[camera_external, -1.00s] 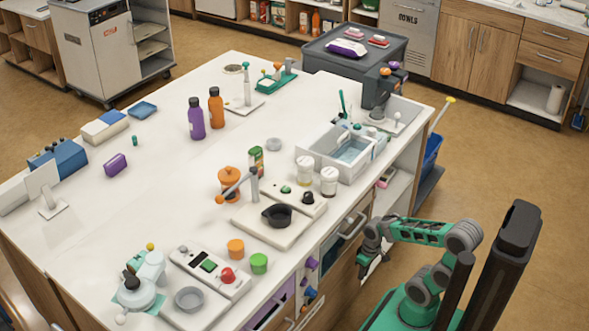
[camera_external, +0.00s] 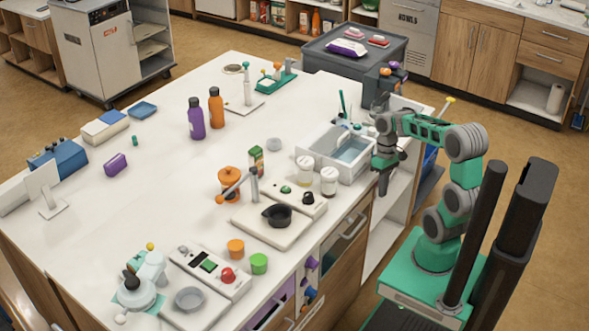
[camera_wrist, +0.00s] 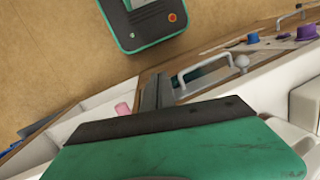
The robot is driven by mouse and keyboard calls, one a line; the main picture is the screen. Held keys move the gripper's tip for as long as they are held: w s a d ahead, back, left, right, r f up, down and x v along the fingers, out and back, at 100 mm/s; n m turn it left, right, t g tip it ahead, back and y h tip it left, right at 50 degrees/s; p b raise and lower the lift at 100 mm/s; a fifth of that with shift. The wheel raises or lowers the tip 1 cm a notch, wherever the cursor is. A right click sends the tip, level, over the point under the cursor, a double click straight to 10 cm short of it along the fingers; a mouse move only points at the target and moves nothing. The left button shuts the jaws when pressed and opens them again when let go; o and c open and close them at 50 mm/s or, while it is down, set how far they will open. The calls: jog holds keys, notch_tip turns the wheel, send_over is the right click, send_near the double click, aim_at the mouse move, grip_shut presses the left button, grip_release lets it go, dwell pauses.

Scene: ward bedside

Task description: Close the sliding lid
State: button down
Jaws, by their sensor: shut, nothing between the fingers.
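A white open-topped box with a pale blue inside (camera_external: 350,150) stands at the counter's right edge in the outside view. A sliding lid cannot be picked out for certain on it or elsewhere. My gripper (camera_external: 383,190) points down just right of the box's near corner, by the counter's edge, shut and empty. Whether it touches anything cannot be told. In the wrist view the green gripper body fills the bottom, with dark finger parts (camera_wrist: 160,95) beyond it.
The counter (camera_external: 170,175) carries two white jars (camera_external: 328,181), a black pan (camera_external: 277,215) and bottles (camera_external: 215,108). A drawer handle (camera_wrist: 205,62) and coloured knobs (camera_wrist: 306,32) are on the counter's front.

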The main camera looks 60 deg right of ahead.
jog(key=w+d+r+n+t+h+p, duration=0.1)
jog(key=w+d+r+t+p, duration=0.2)
jog(key=w+r, duration=0.9)
jog(key=w+d+r+n+t+h+p, duration=0.1)
jog(key=w+r+t+p, duration=0.25)
jog(key=w+r, duration=0.75)
jog(key=p, duration=0.2)
send_over(331, 138)
jog(key=shift+g, duration=0.45)
notch_tip(331, 138, down, 7)
jog(key=shift+f, duration=0.1)
jog(key=s, duration=0.4)
jog(key=shift+f, duration=0.25)
jog(key=shift+s, duration=0.15)
